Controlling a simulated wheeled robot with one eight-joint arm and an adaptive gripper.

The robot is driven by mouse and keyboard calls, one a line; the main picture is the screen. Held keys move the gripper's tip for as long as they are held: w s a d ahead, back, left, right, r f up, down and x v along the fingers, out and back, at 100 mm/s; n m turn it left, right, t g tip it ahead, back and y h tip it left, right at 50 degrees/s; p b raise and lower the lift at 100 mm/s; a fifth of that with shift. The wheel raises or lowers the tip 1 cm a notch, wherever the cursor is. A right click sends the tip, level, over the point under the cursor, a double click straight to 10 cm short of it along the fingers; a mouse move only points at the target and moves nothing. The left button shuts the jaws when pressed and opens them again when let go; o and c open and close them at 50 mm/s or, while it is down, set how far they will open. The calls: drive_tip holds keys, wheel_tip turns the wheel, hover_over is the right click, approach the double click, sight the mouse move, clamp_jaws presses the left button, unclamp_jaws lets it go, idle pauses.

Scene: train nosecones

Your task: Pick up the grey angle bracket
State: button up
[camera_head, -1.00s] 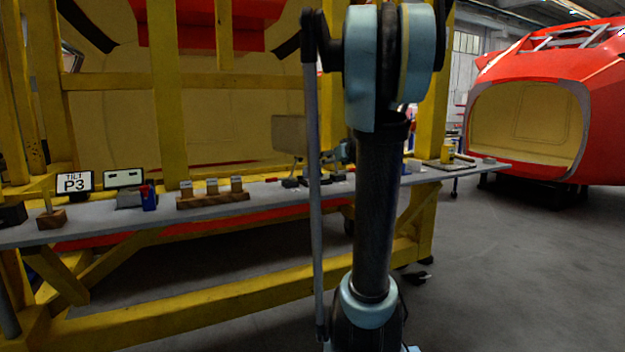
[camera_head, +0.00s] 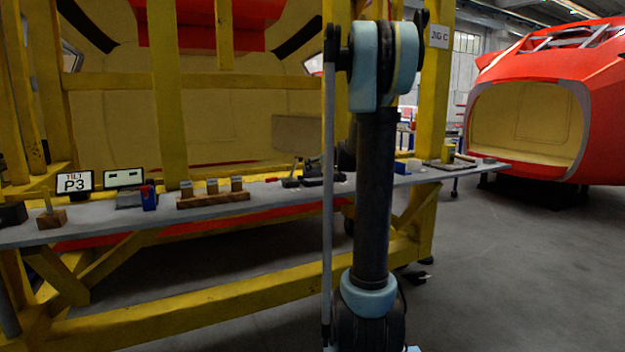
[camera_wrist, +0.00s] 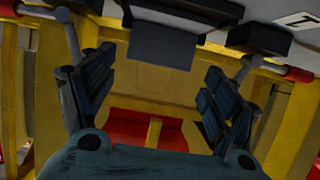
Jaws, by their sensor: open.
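In the wrist view a flat dark-grey plate (camera_wrist: 160,48) hangs below a pale bench edge at the top centre; it looks like the grey angle bracket, but its full shape does not show. My gripper (camera_wrist: 158,68) is open and empty. Its two dark padded fingers stand left and right of the plate's lower part in the picture, and I cannot tell how far off the plate is. In the head view my arm hides the gripper, and I cannot make out the bracket for certain.
The long grey bench (camera_head: 110,223) carries a P3 sign (camera_head: 73,182), a wooden block with several pegs (camera_head: 213,199) and dark clamp parts (camera_head: 291,183). A yellow frame (camera_head: 170,100) rises behind it. Dark blocks (camera_wrist: 258,39) flank the plate. Open floor lies right.

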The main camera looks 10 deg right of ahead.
sight(314, 178)
drive_tip(key=shift+x, duration=2.85)
drive_tip(key=shift+r, duration=0.1)
drive_tip(key=c, duration=0.8)
